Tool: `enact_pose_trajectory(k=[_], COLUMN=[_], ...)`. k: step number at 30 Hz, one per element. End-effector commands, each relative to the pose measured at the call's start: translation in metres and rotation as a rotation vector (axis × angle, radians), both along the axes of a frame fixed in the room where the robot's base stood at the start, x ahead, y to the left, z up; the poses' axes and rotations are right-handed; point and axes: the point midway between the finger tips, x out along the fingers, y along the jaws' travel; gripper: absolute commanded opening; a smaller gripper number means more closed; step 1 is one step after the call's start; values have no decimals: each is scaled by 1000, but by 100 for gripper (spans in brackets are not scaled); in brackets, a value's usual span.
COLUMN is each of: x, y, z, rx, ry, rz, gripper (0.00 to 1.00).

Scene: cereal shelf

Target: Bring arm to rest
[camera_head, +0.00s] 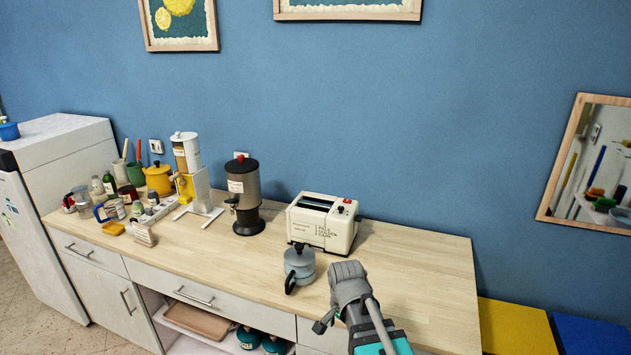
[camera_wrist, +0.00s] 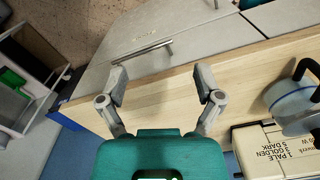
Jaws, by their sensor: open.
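My gripper (camera_wrist: 160,85) is open and empty in the wrist view, with its two grey fingers spread apart over the edge of the wooden counter. In the head view my arm reaches in from the bottom right, above the front right part of the counter (camera_head: 430,265). The fingertips are hard to make out there. Nothing is between the fingers.
A cream toaster (camera_head: 322,222) and a grey-blue lidded pot (camera_head: 299,264) stand left of my arm. A coffee machine (camera_head: 243,195), a cereal dispenser (camera_head: 187,160) and several jars stand further left. The counter's right end is clear. A framed mirror (camera_head: 590,165) hangs at right.

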Motion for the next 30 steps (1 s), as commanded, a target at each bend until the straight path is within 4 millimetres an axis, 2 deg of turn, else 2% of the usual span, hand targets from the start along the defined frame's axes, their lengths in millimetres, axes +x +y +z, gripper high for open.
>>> enact_pose_trajectory(k=[6,15,21,30], x=[-11,-26,-32,-33], y=[-39,-84,-98,-101], z=[0,0,0,0], rx=[0,0,-1,-1], ry=[0,0,1,1], rz=[238,552,666,691], gripper=[84,84,84,84])
